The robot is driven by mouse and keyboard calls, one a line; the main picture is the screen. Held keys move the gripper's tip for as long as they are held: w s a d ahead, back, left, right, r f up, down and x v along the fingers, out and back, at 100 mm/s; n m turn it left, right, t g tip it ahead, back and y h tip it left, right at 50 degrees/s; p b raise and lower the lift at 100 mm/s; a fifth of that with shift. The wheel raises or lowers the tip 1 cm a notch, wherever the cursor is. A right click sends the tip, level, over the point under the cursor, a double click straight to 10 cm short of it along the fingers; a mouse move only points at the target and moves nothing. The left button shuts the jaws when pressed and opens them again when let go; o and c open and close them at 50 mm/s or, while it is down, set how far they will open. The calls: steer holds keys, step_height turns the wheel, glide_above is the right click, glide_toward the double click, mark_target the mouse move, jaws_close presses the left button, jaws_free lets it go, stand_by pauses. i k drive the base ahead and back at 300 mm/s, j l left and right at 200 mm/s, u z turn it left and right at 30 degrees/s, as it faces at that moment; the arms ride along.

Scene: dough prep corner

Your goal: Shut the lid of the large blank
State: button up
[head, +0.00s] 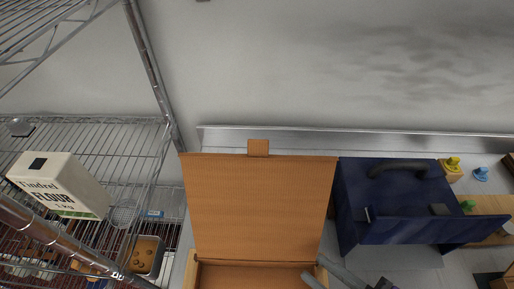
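The task does not say clearly which thing is meant; the large thing with a raised lid is an orange-brown box (255,275) at the bottom middle of the head view. Its wide ribbed lid (260,205) stands open, tilted back toward the wall, with a small tab (258,148) at its top edge. Only the back part of the box shows; the rest is cut off by the lower picture edge. Grey bars and a dark part show at the bottom, right of the box; I cannot tell whether my gripper (383,284) is among them, nor its finger state.
A dark blue case (385,195) with a black handle stands close right of the lid, its front panel (430,230) swung out. Yellow (453,164) and blue (481,174) knobbed pieces lie farther right. A wire rack (90,135) with a flour box (60,186) stands left.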

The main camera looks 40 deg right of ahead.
mark_target(257, 205)
steer(key=k+j+z, duration=0.4)
steer(key=k+j, duration=0.4)
